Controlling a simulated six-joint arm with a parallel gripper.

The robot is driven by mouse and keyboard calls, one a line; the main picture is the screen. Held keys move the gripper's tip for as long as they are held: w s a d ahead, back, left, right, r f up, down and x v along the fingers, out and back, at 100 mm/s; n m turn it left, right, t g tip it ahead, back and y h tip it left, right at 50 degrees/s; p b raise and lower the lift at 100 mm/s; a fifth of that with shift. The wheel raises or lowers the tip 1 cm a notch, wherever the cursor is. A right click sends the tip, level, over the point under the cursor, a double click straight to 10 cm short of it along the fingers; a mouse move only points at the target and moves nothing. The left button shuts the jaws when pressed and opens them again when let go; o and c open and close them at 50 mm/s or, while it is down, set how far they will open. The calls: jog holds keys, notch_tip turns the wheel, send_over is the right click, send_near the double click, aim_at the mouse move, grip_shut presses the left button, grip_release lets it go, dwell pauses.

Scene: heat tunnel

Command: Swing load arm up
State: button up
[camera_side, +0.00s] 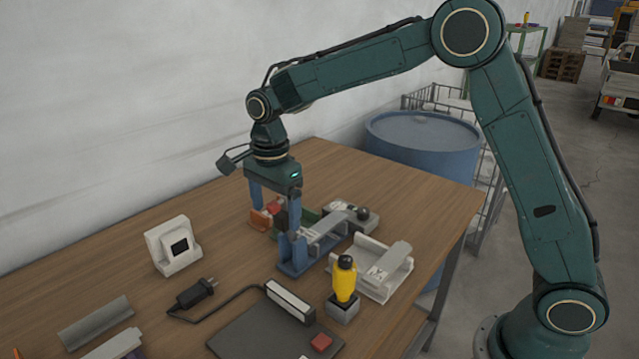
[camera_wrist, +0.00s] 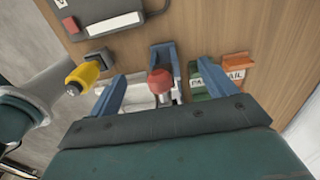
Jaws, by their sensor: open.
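My gripper (camera_side: 275,217) points down over the table with its two blue fingers apart. In the wrist view a red knob (camera_wrist: 160,78) on a short metal stem, apparently the load arm's handle, stands between the fingers (camera_wrist: 156,74). I see no clear contact with either finger. The red knob also shows in the side view (camera_side: 273,208), partly behind a finger. A blue fixture (camera_side: 296,267) with a grey bar (camera_side: 322,230) sits beside the gripper. The load arm itself is mostly hidden, so I cannot tell its angle.
Green (camera_wrist: 204,80) and orange (camera_wrist: 236,68) trays marked with words lie close by. A yellow-handled tool (camera_side: 344,280) stands in a grey block in front. A white holder (camera_side: 385,268), a black plug (camera_side: 195,292) and a white framed block (camera_side: 173,246) are around. Open table lies behind.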

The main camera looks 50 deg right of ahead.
jog(key=shift+r, duration=0.1)
jog(key=shift+r, duration=3.4)
jog(key=shift+r, duration=0.1)
jog(key=shift+s+d+r+n, duration=0.25)
jog(key=shift+s+r+n, duration=0.05)
jog(key=shift+s+r, duration=0.1)
jog(key=s+d+r+n+t, duration=0.2)
jog(key=s+d+r+n, duration=0.15)
jog(key=s, duration=0.45)
jog(key=s+d+r+n+t, duration=0.1)
jog(key=s+d+r+n, duration=0.15)
jog(key=s+n, duration=0.35)
jog(key=s+d+f+n+t, duration=0.1)
jog(key=s+f+n, duration=0.1)
jog(key=s+n, duration=0.2)
jog(key=s+d+f+n+t, duration=0.1)
jog(key=s+n, duration=0.3)
jog(key=s, duration=0.7)
jog(key=shift+s+d+f+t, duration=0.2)
jog(key=shift+f+t, duration=0.1)
jog(key=shift+f, duration=0.1)
